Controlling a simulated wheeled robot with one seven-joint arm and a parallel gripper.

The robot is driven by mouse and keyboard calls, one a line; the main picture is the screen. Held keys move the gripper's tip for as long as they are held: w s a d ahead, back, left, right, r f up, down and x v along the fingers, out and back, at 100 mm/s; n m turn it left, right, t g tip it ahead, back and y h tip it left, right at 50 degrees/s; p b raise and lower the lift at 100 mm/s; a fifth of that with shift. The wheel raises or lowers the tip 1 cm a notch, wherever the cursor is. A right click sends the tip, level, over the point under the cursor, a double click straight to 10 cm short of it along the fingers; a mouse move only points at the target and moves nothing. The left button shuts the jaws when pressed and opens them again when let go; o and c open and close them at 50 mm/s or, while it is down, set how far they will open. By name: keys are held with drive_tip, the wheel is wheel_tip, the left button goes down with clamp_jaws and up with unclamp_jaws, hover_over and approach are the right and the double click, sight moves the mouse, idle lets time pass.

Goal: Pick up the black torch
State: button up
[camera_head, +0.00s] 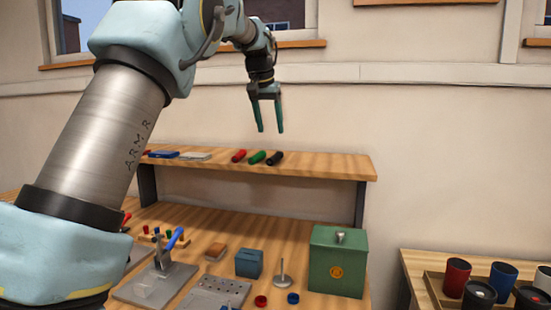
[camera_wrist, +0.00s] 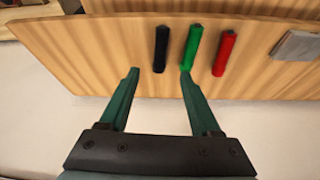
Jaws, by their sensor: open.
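The black torch (camera_head: 275,158) lies on the raised wooden shelf (camera_head: 330,165), at the right end of a row of three torches. The green torch (camera_head: 257,157) is beside it and the red torch (camera_head: 239,156) is beyond the green one. In the wrist view the black torch (camera_wrist: 161,49) lies ahead of my gripper (camera_wrist: 158,72), between the lines of its two fingers. The green torch (camera_wrist: 192,43) is near the right fingertip. My gripper (camera_head: 268,131) is open and empty, above the shelf in the head view, with its fingers pointing down.
A blue item (camera_head: 164,155) and a pale flat block (camera_head: 195,156) lie farther left on the shelf. Below stand a green box (camera_head: 338,262), a small blue box (camera_head: 249,263) and several tools. Cups (camera_head: 456,278) stand in a tray at the right. The shelf's right end is clear.

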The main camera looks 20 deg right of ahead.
sight(275, 155)
drive_tip(key=p+x, duration=0.3)
drive_tip(key=x, duration=0.7)
clamp_jaws()
idle(0.4)
